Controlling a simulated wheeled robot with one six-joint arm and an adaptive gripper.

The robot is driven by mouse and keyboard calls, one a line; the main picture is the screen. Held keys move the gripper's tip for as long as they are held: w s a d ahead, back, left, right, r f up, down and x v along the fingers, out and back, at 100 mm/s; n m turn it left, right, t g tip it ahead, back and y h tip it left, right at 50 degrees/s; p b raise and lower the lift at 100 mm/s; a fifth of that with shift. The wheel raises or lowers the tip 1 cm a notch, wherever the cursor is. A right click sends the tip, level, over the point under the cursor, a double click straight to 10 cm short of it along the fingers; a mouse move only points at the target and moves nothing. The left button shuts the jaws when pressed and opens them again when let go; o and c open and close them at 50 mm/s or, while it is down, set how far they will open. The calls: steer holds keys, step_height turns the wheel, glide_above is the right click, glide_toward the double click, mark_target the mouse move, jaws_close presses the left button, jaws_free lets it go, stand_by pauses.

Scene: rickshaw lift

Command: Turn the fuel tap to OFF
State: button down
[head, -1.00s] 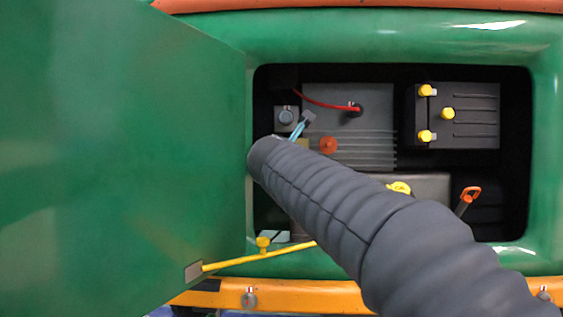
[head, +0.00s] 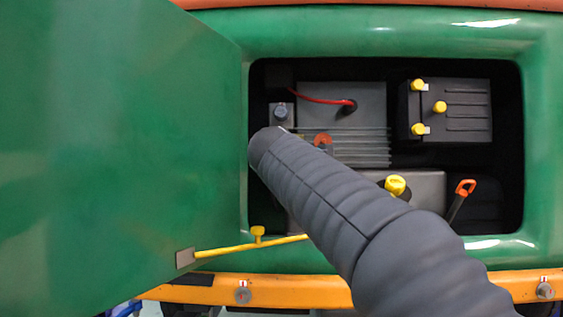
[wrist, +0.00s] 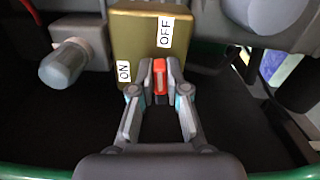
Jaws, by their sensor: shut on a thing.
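The fuel tap (wrist: 143,35) is a brass-coloured block in the wrist view, with a white ON label (wrist: 124,71) at its lower left and a white OFF label (wrist: 166,32) at its upper right. Its red lever (wrist: 159,78) is right of ON and below OFF. My gripper (wrist: 160,82) is shut on the red lever, with one grey finger on each side. The lever's far end and pivot are partly hidden. In the head view my arm covers the gripper and most of the tap.
The open green door (head: 120,140) stands left of the engine bay, held by a yellow stay (head: 250,245). A battery (head: 462,110) with yellow caps, a yellow cap (head: 396,185) and an orange-handled dipstick (head: 463,190) are to the right. A grey cylinder (wrist: 62,64) is left of the tap.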

steer(key=shift+m, duration=0.6)
steer(key=shift+b, duration=0.35)
steer(key=c, duration=1.2)
jaws_free()
steer(key=shift+w+f, duration=0.1)
steer(key=shift+o, duration=0.2)
steer(key=s, duration=1.2)
steer(key=shift+a, duration=0.2)
